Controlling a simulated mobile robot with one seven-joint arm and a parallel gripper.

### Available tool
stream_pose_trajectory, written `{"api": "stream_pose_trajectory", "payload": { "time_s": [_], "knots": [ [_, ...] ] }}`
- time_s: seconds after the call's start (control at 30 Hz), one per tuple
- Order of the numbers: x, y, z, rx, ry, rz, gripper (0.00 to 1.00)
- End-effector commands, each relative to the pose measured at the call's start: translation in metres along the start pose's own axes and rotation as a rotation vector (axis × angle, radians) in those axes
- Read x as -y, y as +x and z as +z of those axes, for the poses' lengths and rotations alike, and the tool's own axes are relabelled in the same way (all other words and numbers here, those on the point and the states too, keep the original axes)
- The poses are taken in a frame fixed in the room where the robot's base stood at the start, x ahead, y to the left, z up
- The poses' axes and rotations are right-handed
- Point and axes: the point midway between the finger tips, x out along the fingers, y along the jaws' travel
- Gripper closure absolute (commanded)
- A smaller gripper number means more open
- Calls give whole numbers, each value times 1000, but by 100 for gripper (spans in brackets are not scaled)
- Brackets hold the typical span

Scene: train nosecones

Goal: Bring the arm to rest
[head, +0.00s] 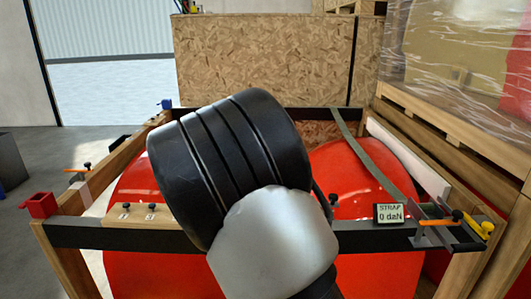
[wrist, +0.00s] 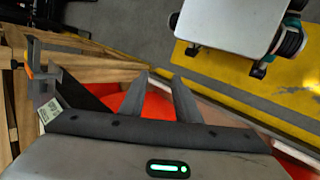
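My gripper (wrist: 160,86) shows in the wrist view, with two dark grey fingers standing apart and nothing seen between them. It points over the wooden frame, with red surface showing behind and beside the fingers. A green light is lit on the gripper body. In the head view my black and silver arm fills the middle and hides the centre of the frame; the gripper itself does not show there. The red nosecones (head: 352,170) sit inside the wooden frame (head: 68,262), partly hidden by my arm.
A grey strap (head: 368,160) crosses the right nosecone to a ratchet (head: 437,232) beside a display (head: 389,213) reading "STRAP 0 daN". A red bracket (head: 39,205) and orange-handled clamps sit on the frame. A chipboard crate (head: 262,55) stands behind; wrapped pallets are at right. Floor is open at left.

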Motion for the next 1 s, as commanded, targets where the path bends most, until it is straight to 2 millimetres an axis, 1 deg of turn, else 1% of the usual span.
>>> {"api": "stream_pose_trajectory", "payload": {
  "time_s": [0.03, 0.2, 0.3, 0.43, 0.53, 0.7, 1.0],
  "knots": [
    [-12, -6, 10, -4, 14, -99, 70],
    [-41, -27, 42, -75, 40, -367, 70],
    [-60, -42, 62, -152, 65, -490, 70],
    [-86, -60, 91, -281, 108, -604, 70],
    [-101, -70, 111, -382, 143, -648, 70],
    [-117, -80, 136, -515, 192, -666, 70],
    [-134, -86, 167, -689, 270, -621, 70]
  ]
}}
